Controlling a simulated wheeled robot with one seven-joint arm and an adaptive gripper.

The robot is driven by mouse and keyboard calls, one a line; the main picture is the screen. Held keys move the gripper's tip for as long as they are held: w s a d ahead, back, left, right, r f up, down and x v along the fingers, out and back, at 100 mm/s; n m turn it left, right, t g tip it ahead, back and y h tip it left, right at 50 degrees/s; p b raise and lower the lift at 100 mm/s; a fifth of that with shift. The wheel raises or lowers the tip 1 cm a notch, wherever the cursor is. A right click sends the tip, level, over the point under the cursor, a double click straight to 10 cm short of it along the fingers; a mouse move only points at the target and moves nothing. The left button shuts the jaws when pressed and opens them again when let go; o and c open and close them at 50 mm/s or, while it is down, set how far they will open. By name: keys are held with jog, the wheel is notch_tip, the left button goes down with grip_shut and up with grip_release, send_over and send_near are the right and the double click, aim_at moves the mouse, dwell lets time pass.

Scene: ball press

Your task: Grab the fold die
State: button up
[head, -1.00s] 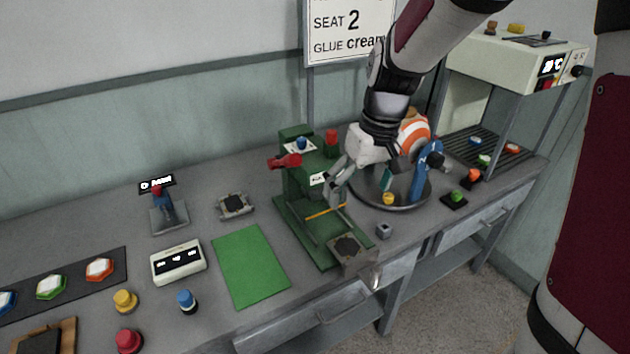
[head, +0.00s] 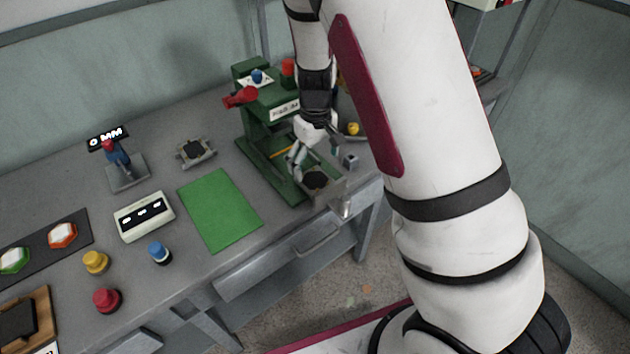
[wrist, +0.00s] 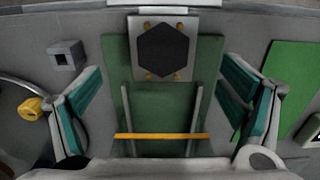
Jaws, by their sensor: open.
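A grey die plate with a dark hexagon (head: 316,181) sits at the front end of the green press (head: 262,110). In the wrist view this die (wrist: 163,52) is at the top middle, with small yellow pins at its corners. My gripper (head: 316,158) is open and empty above the press bed, close to the die. In the wrist view its teal-padded fingers (wrist: 160,78) are spread wide to either side of the bed. A second grey plate with a dark centre (head: 195,151) lies on the bench left of the press. I cannot tell from markings which is the fold die.
An orange bar (wrist: 160,136) crosses the press rails. A small grey hollow block (wrist: 66,56) and a yellow knob (wrist: 31,108) lie left of the gripper in the wrist view. A green mat (head: 220,210) lies left of the press, by the bench's front edge.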

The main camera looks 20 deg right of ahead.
aim_at(315, 180)
jog(key=shift+s+a+f, duration=0.1)
jog(key=shift+s+f, duration=0.05)
jog(key=shift+f, duration=2.75)
jog(key=c, duration=1.4)
